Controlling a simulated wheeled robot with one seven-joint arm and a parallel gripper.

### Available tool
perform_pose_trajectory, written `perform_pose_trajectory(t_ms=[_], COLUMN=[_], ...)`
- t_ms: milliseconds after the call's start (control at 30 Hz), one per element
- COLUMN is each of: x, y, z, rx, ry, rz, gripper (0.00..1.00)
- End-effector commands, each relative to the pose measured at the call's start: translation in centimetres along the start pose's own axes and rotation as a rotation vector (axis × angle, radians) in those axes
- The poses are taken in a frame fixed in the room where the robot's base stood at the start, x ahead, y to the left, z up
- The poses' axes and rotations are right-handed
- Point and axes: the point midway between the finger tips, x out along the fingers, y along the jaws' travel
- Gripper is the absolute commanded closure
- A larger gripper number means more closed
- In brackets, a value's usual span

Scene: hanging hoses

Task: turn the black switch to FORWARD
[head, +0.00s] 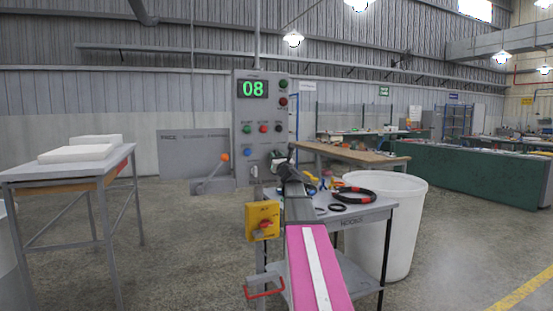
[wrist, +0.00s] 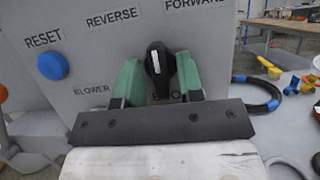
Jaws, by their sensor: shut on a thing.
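The black switch (wrist: 160,64) sits on the grey control panel in the wrist view, below the printed words REVERSE and FORWARD. Its white mark points up and slightly left. My gripper (wrist: 159,80) has its two green fingers on either side of the switch knob, shut on it. In the head view my gripper (head: 284,168) is at the lower right of the panel (head: 243,130) and hides the switch there. The panel's green display reads 08.
A blue RESET button (wrist: 52,66) is left of the switch. A yellow box with a red knob (head: 263,221) is below the panel. A small table (head: 375,212) with black rings and a white bin (head: 405,225) stand at the right. A lever with an orange knob (head: 224,156) is left.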

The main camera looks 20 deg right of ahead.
Motion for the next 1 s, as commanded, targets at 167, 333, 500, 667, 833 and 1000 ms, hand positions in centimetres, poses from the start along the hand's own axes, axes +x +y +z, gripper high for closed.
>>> perform_pose_trajectory(t_ms=[167,333,500,667,833,1000], x=[0.0,0.0,0.0,-0.3,-1.8,-4.6], y=[0.0,0.0,0.0,0.0,0.1,0.1], z=[0.0,0.0,0.0,0.0,0.0,0.1], rx=[0.0,-0.001,-0.001,-0.001,-0.001,-0.001], ry=[0.0,0.0,0.0,0.0,0.0,0.0], rz=[0.0,0.0,0.0,0.0,0.0,-0.001], gripper=[0.89,0.6,0.6,0.6,0.6,0.6])
